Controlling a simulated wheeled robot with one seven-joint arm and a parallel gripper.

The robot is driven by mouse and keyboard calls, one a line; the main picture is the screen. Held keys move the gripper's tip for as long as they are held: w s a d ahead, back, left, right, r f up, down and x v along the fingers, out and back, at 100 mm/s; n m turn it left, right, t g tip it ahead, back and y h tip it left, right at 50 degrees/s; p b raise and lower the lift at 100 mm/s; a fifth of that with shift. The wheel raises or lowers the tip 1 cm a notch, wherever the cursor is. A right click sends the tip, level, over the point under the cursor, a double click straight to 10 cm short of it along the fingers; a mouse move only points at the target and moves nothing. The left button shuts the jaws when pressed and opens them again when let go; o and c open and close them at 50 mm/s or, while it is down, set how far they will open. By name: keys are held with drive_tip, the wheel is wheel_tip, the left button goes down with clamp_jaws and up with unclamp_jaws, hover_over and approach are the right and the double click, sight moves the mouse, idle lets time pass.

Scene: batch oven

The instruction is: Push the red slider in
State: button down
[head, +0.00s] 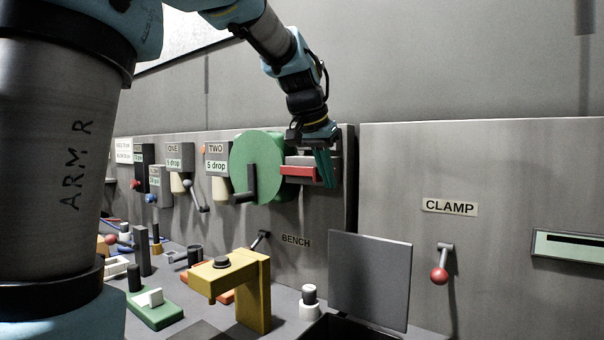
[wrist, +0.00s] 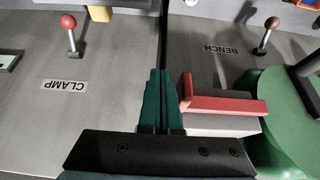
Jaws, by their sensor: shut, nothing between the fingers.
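The red slider (head: 299,172) is a red bar on a grey block (head: 327,172), beside the round green disc (head: 250,165) on the wall panel. In the wrist view the red slider (wrist: 225,106) is L-shaped, with an upturned end on the side near my fingers. My gripper (head: 325,182) is shut and empty, with its green fingers hanging at the right end of the slider's block. In the wrist view my gripper (wrist: 161,72) has its fingertips just left of the slider's end, with a narrow gap seeming to show between them. Contact cannot be told for sure.
A dark crank handle (head: 250,190) sits in front of the green disc. Below are a yellow stand (head: 262,290) and an upright grey plate (head: 369,280). The CLAMP lever (head: 441,262) is on the right panel.

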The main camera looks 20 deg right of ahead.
drive_tip(key=shift+w+a, duration=0.2)
